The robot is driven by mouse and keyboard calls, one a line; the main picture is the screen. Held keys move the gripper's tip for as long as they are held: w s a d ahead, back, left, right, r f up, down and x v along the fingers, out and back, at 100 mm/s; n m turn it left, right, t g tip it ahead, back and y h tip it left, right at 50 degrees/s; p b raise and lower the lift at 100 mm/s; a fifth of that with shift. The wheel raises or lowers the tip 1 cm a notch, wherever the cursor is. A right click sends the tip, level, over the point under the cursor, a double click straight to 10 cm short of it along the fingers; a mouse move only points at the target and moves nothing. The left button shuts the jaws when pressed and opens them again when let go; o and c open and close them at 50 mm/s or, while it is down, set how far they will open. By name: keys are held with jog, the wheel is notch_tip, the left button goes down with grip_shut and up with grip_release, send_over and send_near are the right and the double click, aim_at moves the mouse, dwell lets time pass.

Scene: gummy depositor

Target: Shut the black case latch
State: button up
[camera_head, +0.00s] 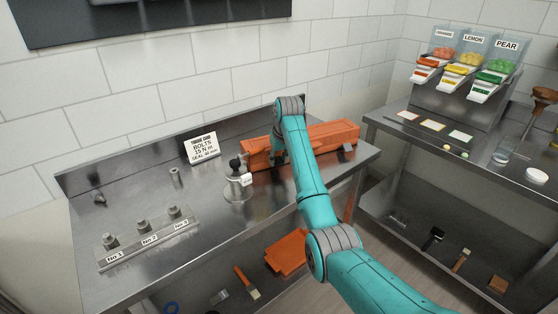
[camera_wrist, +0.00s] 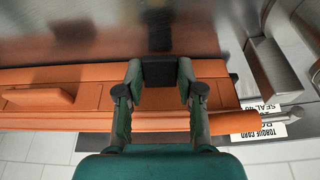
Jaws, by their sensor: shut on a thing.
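The long orange case (camera_head: 335,135) lies on the steel bench against its back wall. In the wrist view its orange body (camera_wrist: 50,76) spans the picture from the left to right of my gripper. The black latch (camera_wrist: 158,71) shows on the case's edge, between my fingertips. My gripper (camera_wrist: 159,76) is shut on the latch, with one finger on each side. In the head view my gripper (camera_head: 279,156) is at the case's left part, and my arm hides the latch there. I cannot tell whether the latch is fastened.
A silver pot-like fixture with a black knob (camera_head: 237,180) stands left of the case. A torque card (camera_head: 202,147) leans behind it. A bolt rack (camera_head: 148,237) sits at the bench's left. A second bench (camera_head: 395,122) with candy dispensers stands at right.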

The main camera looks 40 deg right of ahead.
jog(key=shift+w+d+r+g+y, duration=0.1)
jog(key=shift+w+r+g+y, duration=0.1)
jog(key=shift+w+g, duration=0.4)
jog(key=shift+w+d+r+g+y, duration=0.1)
jog(key=shift+w+r+g, duration=0.15)
jog(key=shift+g, duration=0.65)
jog(key=shift+w, duration=0.1)
jog(key=shift+f+g, duration=0.1)
jog(key=shift+g, duration=0.3)
jog(key=o, duration=1.2)
jog(key=shift+c, duration=0.2)
jog(key=shift+f+t, duration=0.1)
jog(key=shift+t, duration=0.3)
